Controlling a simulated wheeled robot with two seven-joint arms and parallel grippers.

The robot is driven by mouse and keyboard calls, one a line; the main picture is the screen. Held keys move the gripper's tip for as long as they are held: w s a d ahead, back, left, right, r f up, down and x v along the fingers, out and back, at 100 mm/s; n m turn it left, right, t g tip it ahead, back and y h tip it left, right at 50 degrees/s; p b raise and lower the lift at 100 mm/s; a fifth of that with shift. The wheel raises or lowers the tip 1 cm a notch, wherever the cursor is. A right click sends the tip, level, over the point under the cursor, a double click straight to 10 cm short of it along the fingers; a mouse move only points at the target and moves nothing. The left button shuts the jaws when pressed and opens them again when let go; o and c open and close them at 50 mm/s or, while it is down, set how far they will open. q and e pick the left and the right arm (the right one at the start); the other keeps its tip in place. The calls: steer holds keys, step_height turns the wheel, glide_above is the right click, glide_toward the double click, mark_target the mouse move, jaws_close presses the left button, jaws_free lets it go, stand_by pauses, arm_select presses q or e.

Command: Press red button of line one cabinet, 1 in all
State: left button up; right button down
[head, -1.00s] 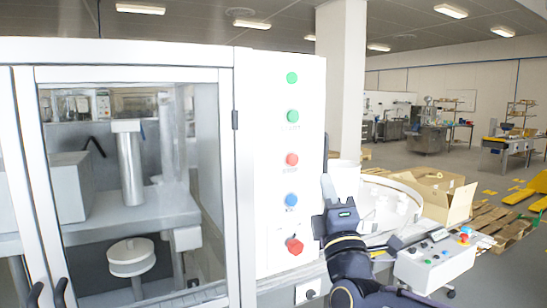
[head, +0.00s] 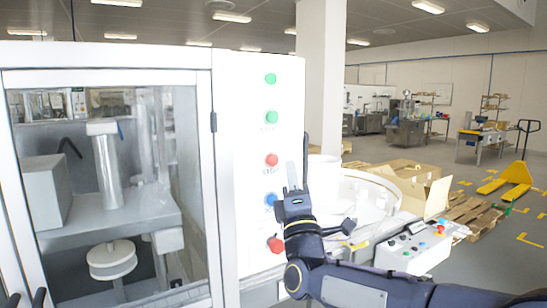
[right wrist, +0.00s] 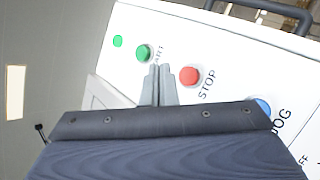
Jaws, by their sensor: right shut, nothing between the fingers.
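A white cabinet (head: 258,100) with a glass door fills the left of the head view. Its front panel carries a red button (head: 271,160), marked STOP in the right wrist view (right wrist: 189,76). A second, red knob-like button (head: 275,245) sits at the bottom of the panel. My right gripper (head: 297,170) is shut and empty, fingers pointing up, just right of the STOP button in the head view. In the right wrist view its fingertips (right wrist: 159,70) appear between the green START button and the STOP button. I cannot tell whether they touch the panel. My left gripper is out of view.
Green buttons (head: 271,117) sit above STOP and a blue JOG button (head: 270,199) below it. Right of the cabinet are a round white bowl-like machine (head: 365,195), a small control box (head: 415,250) and cardboard boxes (head: 410,172). Open floor lies farther right.

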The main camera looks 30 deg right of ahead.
mark_target(272, 160)
steer(key=shift+h, duration=0.3)
steer(key=w, duration=0.4)
steer(key=shift+a, duration=0.1)
steer(key=shift+w, duration=0.1)
stand_by(1.6)
steer(key=shift+w, duration=0.35)
steer(key=shift+w+a, duration=0.1)
steer(key=shift+w, duration=0.35)
stand_by(0.6)
steer(key=shift+s+b, duration=0.15)
steer(key=shift+b, duration=0.25)
steer(key=shift+s+b, duration=0.4)
steer(key=shift+s, duration=0.35)
